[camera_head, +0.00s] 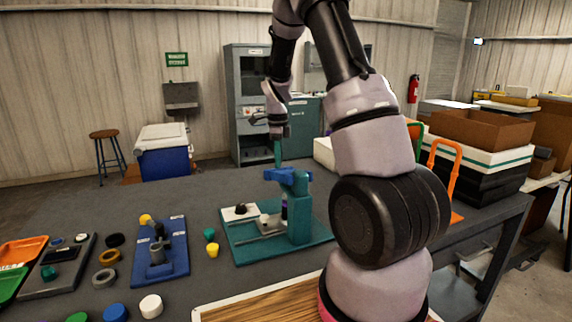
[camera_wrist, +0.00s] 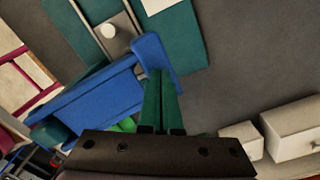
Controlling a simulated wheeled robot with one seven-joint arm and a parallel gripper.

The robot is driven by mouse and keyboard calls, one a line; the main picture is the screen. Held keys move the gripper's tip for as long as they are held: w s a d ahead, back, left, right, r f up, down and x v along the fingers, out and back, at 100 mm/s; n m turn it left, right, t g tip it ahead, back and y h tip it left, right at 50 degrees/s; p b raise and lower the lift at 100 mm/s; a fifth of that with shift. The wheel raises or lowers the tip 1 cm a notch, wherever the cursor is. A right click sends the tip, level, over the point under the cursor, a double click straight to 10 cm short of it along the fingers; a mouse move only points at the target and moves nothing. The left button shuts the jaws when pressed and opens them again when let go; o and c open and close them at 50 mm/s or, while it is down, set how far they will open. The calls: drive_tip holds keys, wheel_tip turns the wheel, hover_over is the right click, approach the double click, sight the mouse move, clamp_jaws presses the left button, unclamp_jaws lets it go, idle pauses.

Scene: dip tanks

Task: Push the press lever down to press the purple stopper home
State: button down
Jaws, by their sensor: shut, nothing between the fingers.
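The press stands on a teal base plate (camera_head: 255,253) with a teal column (camera_head: 299,215). Its blue lever (camera_head: 280,175) sits on top of the column and also fills the left of the wrist view (camera_wrist: 100,97). My gripper (camera_head: 277,153) points down just above the lever, its teal fingers together and empty. In the wrist view the fingertips (camera_wrist: 160,75) overlap the lever's wide end; I cannot tell whether they touch it. A small dark purple piece (camera_head: 284,200), seemingly the stopper, shows under the lever beside the column. How deep it sits cannot be told.
A blue fixture (camera_head: 175,262) stands left of the press, with green and yellow stoppers (camera_head: 212,250) between them. Several rings and caps lie further left. An orange-handled frame (camera_head: 447,165) and a white-and-black crate (camera_head: 480,165) are at the right. The table behind the press is clear.

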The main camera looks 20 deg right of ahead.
wheel_tip(320, 180, up, 13)
idle(1.3)
drive_tip(key=s+a+r+n+t, duration=0.2)
drive_tip(key=s+r+n, duration=0.2)
drive_tip(key=s, duration=0.5)
drive_tip(key=s+a+r+n+t+y, duration=0.1)
drive_tip(key=s+a+r+n+t, duration=0.1)
drive_tip(key=s+n, duration=0.7)
drive_tip(key=s+a+r+n+t+y, duration=0.1)
drive_tip(key=s+a+r+n+t, duration=0.2)
drive_tip(key=s+r+n, duration=0.3)
drive_tip(key=s+n, duration=0.1)
drive_tip(key=s, duration=0.3)
drive_tip(key=shift+s+a+r, duration=0.15)
drive_tip(key=shift+s+r, duration=0.05)
drive_tip(key=shift+s, duration=0.05)
idle(0.7)
